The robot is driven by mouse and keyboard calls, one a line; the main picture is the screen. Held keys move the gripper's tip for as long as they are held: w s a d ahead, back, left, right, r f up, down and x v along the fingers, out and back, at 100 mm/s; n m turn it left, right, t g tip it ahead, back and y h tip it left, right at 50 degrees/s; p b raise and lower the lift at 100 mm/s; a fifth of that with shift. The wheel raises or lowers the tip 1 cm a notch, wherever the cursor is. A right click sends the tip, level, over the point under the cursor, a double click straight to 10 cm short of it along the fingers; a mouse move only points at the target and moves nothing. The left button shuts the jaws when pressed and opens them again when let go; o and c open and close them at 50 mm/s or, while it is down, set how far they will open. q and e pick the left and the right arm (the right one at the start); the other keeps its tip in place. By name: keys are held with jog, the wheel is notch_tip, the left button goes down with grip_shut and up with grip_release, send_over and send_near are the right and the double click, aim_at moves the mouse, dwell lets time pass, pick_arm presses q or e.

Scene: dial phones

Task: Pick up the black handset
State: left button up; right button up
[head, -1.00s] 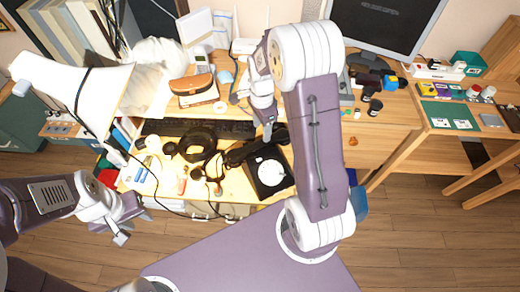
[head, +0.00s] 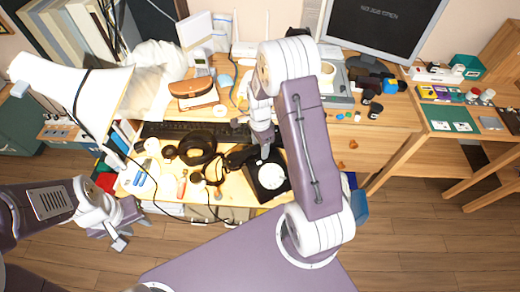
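The black dial phone (head: 268,180) with its white round dial stands near the front edge of the wooden desk. The black handset (head: 238,158) lies at the phone's back left, partly hidden by my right gripper. My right gripper (head: 264,154) points down from behind, with its tips at the handset and the back of the phone. Its fingers are too small and covered to tell whether they are open or touch the handset. My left gripper (head: 130,232) is empty, with its fingers apart, low in front of the desk's left end.
Black headphones (head: 196,148) lie left of the phone, in front of a dark keyboard (head: 180,130). A white lamp (head: 72,90) stands at the left. A monitor (head: 382,28) and small items stand at the back right. Floor shows in front.

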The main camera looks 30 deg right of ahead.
grip_shut()
jog(key=shift+r, duration=0.55)
notch_tip(320, 180, up, 3)
jog(key=shift+w+p, duration=0.1)
jog(key=shift+p, duration=0.25)
jog(key=w+d+r, duration=0.4)
jog(key=d+r, duration=0.3)
jog(key=d, duration=0.3)
jog(key=shift+w+d+p, duration=0.2)
jog(key=shift+d+p, duration=0.2)
jog(key=shift+p, duration=0.05)
